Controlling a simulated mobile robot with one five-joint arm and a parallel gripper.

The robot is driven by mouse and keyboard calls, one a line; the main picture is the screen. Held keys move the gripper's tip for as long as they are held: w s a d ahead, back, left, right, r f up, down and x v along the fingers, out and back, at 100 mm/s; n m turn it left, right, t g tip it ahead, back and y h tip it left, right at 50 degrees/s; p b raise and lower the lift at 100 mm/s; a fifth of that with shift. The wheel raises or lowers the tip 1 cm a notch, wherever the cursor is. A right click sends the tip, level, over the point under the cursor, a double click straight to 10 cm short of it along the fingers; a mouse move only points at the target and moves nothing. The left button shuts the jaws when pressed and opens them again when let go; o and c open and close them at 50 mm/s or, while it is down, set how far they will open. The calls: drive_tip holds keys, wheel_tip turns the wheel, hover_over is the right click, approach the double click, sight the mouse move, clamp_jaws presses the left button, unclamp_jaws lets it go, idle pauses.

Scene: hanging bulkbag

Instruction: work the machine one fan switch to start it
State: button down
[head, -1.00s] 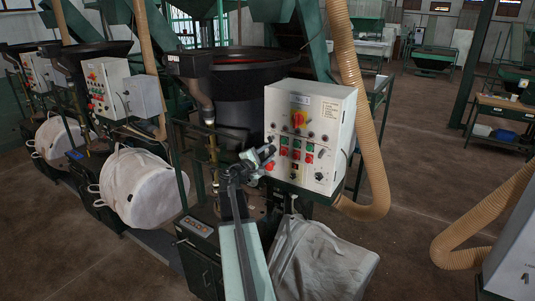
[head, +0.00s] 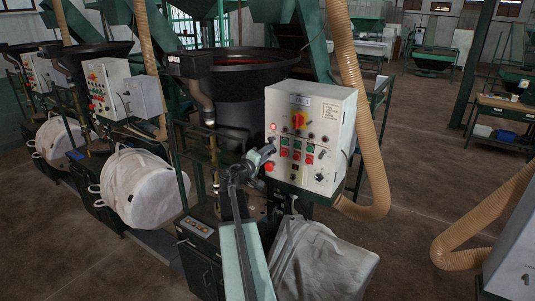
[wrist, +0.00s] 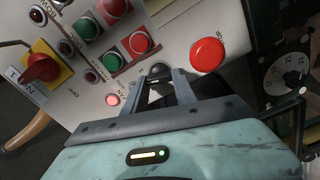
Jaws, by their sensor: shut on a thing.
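The white control panel (head: 311,111) of the nearest machine faces me in the head view, with a red-and-yellow main switch (head: 299,120) and rows of red and green buttons. My gripper (head: 266,153) is at its left side. In the wrist view my gripper (wrist: 164,83) has its two fingers close together at the panel, shut on a small dark fan switch (wrist: 160,70) mostly hidden between the tips. A small pinkish lamp (wrist: 112,99) beside it looks lit, next to small lettering that seems to read FAN.
A large red button (wrist: 207,54) sits close to the right of my fingers. Green and red buttons (wrist: 140,42) are just above. A white bag (head: 325,262) hangs below the panel, and a tan hose (head: 367,130) runs down its right side.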

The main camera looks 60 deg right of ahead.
drive_tip(key=shift+m, duration=1.2)
drive_tip(key=shift+s, duration=0.1)
drive_tip(key=c, duration=1)
unclamp_jaws()
drive_tip(key=shift+r, duration=0.1)
